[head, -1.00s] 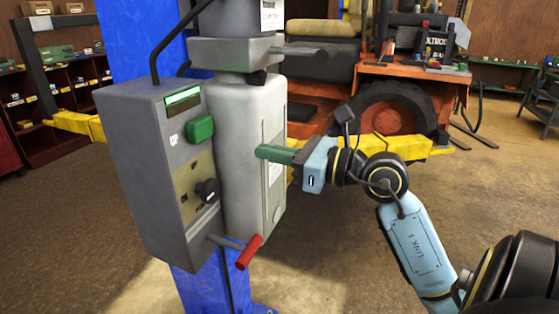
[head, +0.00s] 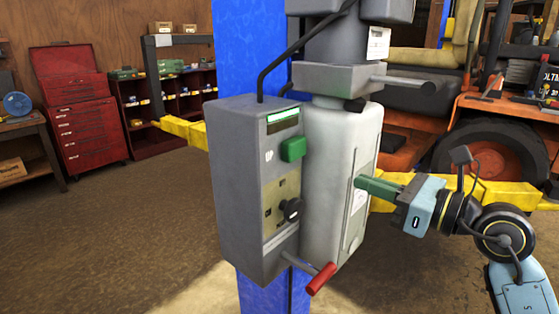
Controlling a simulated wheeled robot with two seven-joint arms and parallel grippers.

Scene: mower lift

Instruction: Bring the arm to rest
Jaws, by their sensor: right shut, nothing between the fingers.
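My right gripper (head: 378,188) comes in from the right in the head view. Its green fingers are shut and empty, pointing left. The fingertips overlap the right side of the pale grey tank (head: 330,165) in the picture; I cannot tell whether they touch it. Left of the tank is the grey control box (head: 245,190) with a green UP button (head: 292,148), a black knob (head: 292,209) and a small lit display. A red-handled lever (head: 321,278) sticks out below. My left gripper is not in view.
A blue lift post (head: 235,60) stands behind the box, with yellow lift arms (head: 185,130) to both sides. An orange mower (head: 500,140) is at the right. A red tool chest (head: 85,130) and shelves stand at the back left. The floor at the left is clear.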

